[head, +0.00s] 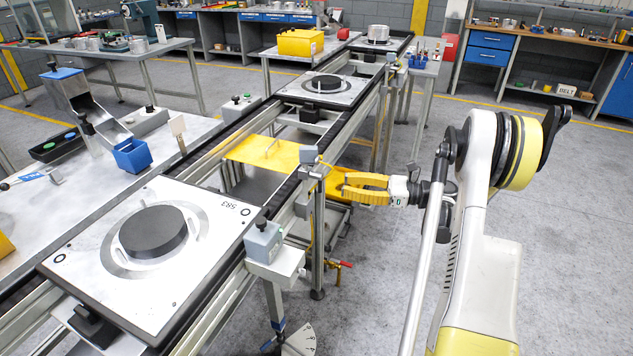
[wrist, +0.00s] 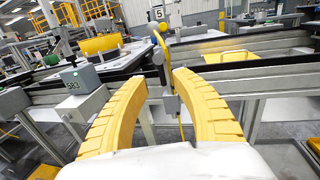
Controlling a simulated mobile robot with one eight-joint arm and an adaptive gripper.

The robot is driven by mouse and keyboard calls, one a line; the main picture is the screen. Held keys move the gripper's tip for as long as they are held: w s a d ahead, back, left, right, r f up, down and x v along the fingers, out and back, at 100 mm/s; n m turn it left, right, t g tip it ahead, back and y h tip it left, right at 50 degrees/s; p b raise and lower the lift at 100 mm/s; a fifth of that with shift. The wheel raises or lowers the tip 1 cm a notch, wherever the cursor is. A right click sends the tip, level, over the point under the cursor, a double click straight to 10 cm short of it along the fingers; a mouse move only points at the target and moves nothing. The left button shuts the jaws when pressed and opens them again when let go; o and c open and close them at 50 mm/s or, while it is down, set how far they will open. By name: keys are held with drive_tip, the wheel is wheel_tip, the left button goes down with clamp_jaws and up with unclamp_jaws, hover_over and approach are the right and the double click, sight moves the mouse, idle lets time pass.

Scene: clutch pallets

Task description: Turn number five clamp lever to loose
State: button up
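My gripper (head: 347,187) is open and empty, with its yellow fingers pointing left toward the side of the conveyor rail. In the wrist view its two curved fingers (wrist: 158,84) are spread apart. Between and just beyond the fingertips stands a grey post with a thin yellow lever (wrist: 163,47), which appears tilted up. A small plate marked 5 (wrist: 157,14) shows behind it. In the head view a grey clamp block (head: 309,155) sits on the rail, left of my gripper; its lever is small and partly merged with the yellow behind. I see no contact between fingers and lever.
A pallet with a dark disc (head: 153,233) sits on the near conveyor; another pallet (head: 325,84) is farther back. A grey button box (head: 264,241) and a red-handled valve (head: 343,265) are at the near rail side. Open floor lies right of the rail.

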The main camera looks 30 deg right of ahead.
sight(320, 181)
drive_tip(key=b+x, duration=0.2)
drive_tip(key=x, duration=0.6)
drive_tip(key=shift+w, duration=0.1)
clamp_jaws()
